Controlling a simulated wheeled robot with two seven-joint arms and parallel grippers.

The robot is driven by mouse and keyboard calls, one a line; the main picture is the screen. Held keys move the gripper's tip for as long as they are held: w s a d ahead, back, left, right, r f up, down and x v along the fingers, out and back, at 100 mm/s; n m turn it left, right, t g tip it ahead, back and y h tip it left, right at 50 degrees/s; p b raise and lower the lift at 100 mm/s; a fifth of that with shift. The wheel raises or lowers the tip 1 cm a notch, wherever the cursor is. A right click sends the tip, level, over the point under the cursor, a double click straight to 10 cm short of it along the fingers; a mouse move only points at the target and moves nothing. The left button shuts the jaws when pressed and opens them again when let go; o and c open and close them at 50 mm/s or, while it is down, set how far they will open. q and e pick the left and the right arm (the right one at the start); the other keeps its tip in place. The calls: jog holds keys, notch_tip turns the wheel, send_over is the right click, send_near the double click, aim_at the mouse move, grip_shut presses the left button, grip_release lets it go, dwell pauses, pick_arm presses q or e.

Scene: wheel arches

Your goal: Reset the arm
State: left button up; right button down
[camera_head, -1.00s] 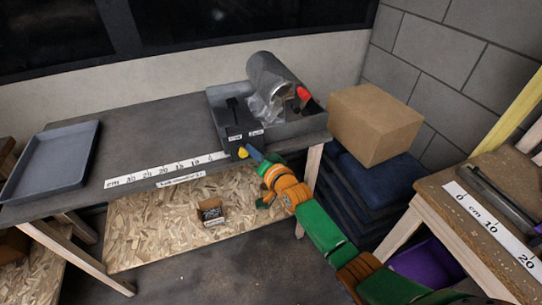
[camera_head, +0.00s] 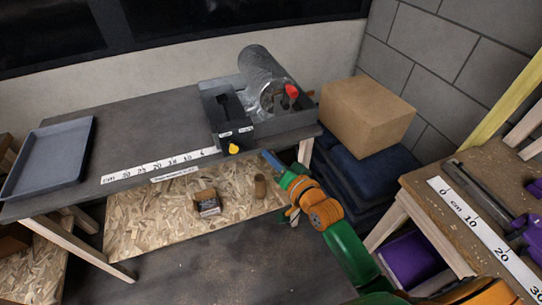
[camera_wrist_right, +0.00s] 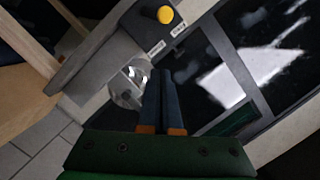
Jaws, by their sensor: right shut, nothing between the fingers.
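My right arm comes in from the lower right in the head view. Its gripper (camera_head: 270,158) is shut and empty, just right of the front edge of the grey table (camera_head: 130,125). In the right wrist view the two blue fingers (camera_wrist_right: 164,100) lie together with nothing between them. A dark box with a yellow knob (camera_head: 233,148) stands at the table's front edge, left of the fingertips and apart from them. The yellow knob also shows in the right wrist view (camera_wrist_right: 165,15). My left gripper is not in view.
A grey tray with a metal cylinder (camera_head: 262,72) is at the table's right end. An empty tray (camera_head: 48,155) lies at left. A cardboard box (camera_head: 368,115) sits on dark blue stacked items (camera_head: 350,180). A wooden bench (camera_head: 420,185) stands at right. The table's middle is clear.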

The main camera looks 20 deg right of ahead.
jog(key=shift+a, duration=0.15)
jog(key=s+d+f+n+g+h, duration=0.15)
jog(key=s+f, duration=0.25)
jog(key=f, duration=0.5)
jog(key=s+f+n+g, duration=0.1)
jog(key=s+f+g, duration=0.2)
jog(key=s+f, duration=0.35)
jog(key=s+d+f+n+g+h, duration=0.1)
jog(key=s+f+n+g, duration=0.15)
jog(key=f, duration=0.85)
jog(key=s+f+n+g, duration=0.2)
jog(key=s+f, duration=0.4)
jog(key=s, duration=0.8)
jog(key=s+d+f+n+g, duration=0.1)
jog(key=s+f+g, duration=0.4)
jog(key=s, duration=0.8)
jog(key=shift+s+d+f+n+g+h, duration=0.15)
jog(key=shift+s+f+n+g+h, duration=0.25)
jog(key=shift+f+n, duration=0.3)
